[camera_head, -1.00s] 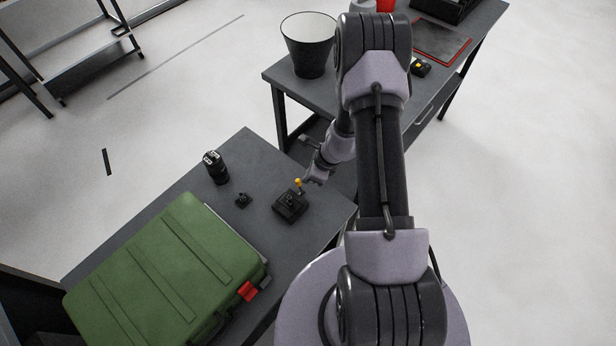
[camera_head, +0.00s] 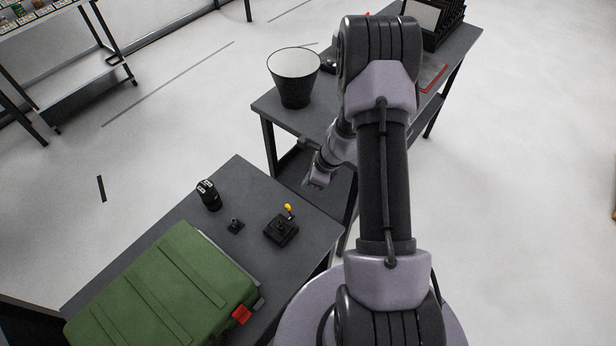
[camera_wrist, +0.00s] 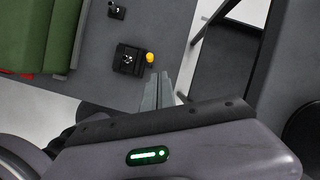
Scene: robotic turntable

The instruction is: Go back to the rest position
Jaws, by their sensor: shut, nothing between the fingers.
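My gripper (camera_head: 314,184) is raised near the right edge of the near table (camera_head: 236,172) in the head view. In the wrist view its fingers (camera_wrist: 158,92) are together, with nothing between them. A black box with a yellow-knobbed lever (camera_head: 281,229) stands on the near table, left of and below my gripper in the head view. The box also shows in the wrist view (camera_wrist: 127,59), with the yellow knob (camera_wrist: 149,57) just beyond the fingertips in the picture. My gripper appears apart from the knob.
A green case (camera_head: 165,290) with a red latch lies on the near table. A black cylinder (camera_head: 208,195) and a small black part (camera_head: 236,226) stand behind it. A bucket (camera_head: 295,82) stands on the far table (camera_head: 262,104). Shelving (camera_head: 75,82) is at upper left.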

